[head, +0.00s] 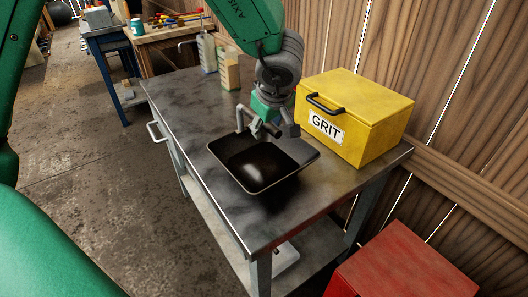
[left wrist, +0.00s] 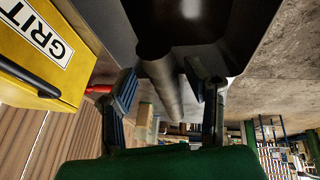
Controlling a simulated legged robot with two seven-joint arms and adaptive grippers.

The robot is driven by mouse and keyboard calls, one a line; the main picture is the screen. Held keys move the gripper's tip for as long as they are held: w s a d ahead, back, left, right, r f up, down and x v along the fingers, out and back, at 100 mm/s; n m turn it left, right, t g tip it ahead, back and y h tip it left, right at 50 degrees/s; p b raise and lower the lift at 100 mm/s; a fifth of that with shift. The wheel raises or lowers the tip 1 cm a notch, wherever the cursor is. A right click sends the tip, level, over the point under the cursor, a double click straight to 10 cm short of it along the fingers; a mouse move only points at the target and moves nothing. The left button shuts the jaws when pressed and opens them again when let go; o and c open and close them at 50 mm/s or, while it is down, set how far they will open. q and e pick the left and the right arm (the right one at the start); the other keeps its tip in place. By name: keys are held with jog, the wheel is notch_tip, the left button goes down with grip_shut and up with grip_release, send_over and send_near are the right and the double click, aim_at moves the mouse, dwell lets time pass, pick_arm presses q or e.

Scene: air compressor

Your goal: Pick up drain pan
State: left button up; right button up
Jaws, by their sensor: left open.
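The drain pan (head: 258,172) is a dark, shallow, rounded rectangular pan on the metal workbench. My left gripper (head: 264,129) is at the pan's far edge, pointing down, with its fingers spread. In the left wrist view the dark pan (left wrist: 185,22) fills the top middle, and a dark round bar (left wrist: 164,86) runs from it between the open fingers of the left gripper (left wrist: 163,78). The bar looks like the pan's handle. I cannot tell whether either finger touches it. My right gripper is not in view.
A yellow GRIT box (head: 352,115) stands close to the right of the left gripper. The metal workbench (head: 180,95) is clear left of the pan. Small containers (head: 229,72) stand at its back. A red box (head: 405,262) is at lower right, beside the plank wall.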

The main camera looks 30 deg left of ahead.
pick_arm(q)
jog(key=shift+a+f, duration=0.15)
jog(key=shift+a, duration=0.4)
jog(key=shift+a+f, duration=0.15)
jog(key=shift+a, duration=0.35)
grip_shut()
jog(key=shift+s+a, duration=0.15)
jog(key=shift+a, duration=0.2)
jog(key=shift+d+r, duration=0.1)
jog(key=shift+d, duration=0.65)
jog(key=shift+w+d+r, duration=0.1)
jog(key=shift+w+d, duration=0.1)
jog(key=r+p, duration=0.1)
jog(key=r, duration=0.2)
jog(key=a+r, duration=0.1)
jog(key=r, duration=0.2)
jog(key=r+p, duration=0.1)
jog(key=r, duration=0.2)
jog(key=shift+a+r+p, duration=0.3)
jog(key=shift+p, duration=0.05)
jog(key=shift+d+r, duration=0.4)
jog(key=shift+d, duration=0.4)
jog(key=shift+a, duration=0.1)
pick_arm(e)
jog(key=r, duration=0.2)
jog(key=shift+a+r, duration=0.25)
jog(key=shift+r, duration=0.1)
